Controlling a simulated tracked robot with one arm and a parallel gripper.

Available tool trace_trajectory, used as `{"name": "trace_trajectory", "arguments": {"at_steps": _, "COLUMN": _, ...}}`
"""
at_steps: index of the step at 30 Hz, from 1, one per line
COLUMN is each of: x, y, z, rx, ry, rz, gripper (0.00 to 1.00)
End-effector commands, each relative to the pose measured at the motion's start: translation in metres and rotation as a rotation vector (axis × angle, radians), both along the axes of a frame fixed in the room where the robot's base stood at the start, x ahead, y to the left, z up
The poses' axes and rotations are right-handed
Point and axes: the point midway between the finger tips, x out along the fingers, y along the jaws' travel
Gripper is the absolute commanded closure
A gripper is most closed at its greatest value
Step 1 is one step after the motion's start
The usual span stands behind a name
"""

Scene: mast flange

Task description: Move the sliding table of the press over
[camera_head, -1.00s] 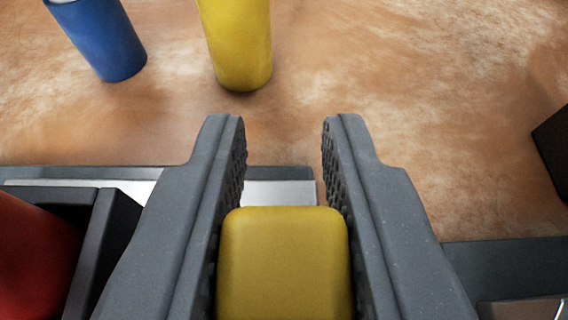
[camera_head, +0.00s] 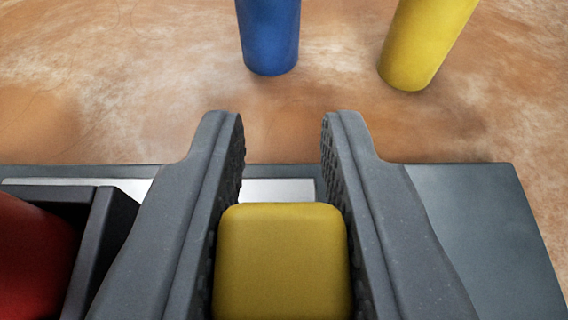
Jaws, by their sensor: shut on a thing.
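My gripper (camera_head: 283,150) is shut on a yellow rounded block (camera_head: 283,262), which sits low between the ridged inner faces of both fingers. A pale plate (camera_head: 275,190) shows between the fingers beyond the block and looks like part of the sliding table. A dark box-like holder (camera_head: 100,235) with a red rounded thing (camera_head: 30,262) in it stands left of my gripper. A dark grey flat base (camera_head: 475,225) lies beneath and extends to the right of the pale plate. What lies under the block is hidden.
A blue cylinder (camera_head: 268,35) and a yellow cylinder (camera_head: 425,40) stand beyond the base on the mottled brown ground. The ground between them and the base is clear. The base's right part is bare.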

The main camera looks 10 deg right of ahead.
Motion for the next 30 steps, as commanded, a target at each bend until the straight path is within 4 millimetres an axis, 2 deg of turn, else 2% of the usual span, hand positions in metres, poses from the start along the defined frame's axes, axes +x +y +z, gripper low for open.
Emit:
{"name": "trace_trajectory", "arguments": {"at_steps": 8, "x": 0.001, "y": 0.005, "z": 0.000, "rx": 0.000, "ry": 0.000, "rz": 0.007, "gripper": 1.00}}
{"name": "trace_trajectory", "arguments": {"at_steps": 9, "x": 0.001, "y": 0.005, "z": 0.000, "rx": 0.000, "ry": 0.000, "rz": 0.007, "gripper": 0.67}}
{"name": "trace_trajectory", "arguments": {"at_steps": 10, "x": 0.000, "y": 0.005, "z": 0.000, "rx": 0.000, "ry": 0.000, "rz": 0.007, "gripper": 0.59}}
{"name": "trace_trajectory", "arguments": {"at_steps": 11, "x": 0.000, "y": 0.005, "z": 0.000, "rx": -0.001, "ry": 0.000, "rz": 0.006, "gripper": 0.56}}
{"name": "trace_trajectory", "arguments": {"at_steps": 23, "x": -0.004, "y": 0.002, "z": 0.002, "rx": 0.002, "ry": 0.000, "rz": 0.001, "gripper": 0.56}}
{"name": "trace_trajectory", "arguments": {"at_steps": 30, "x": -0.025, "y": 0.004, "z": 0.012, "rx": 0.003, "ry": -0.001, "rz": 0.000, "gripper": 0.56}}
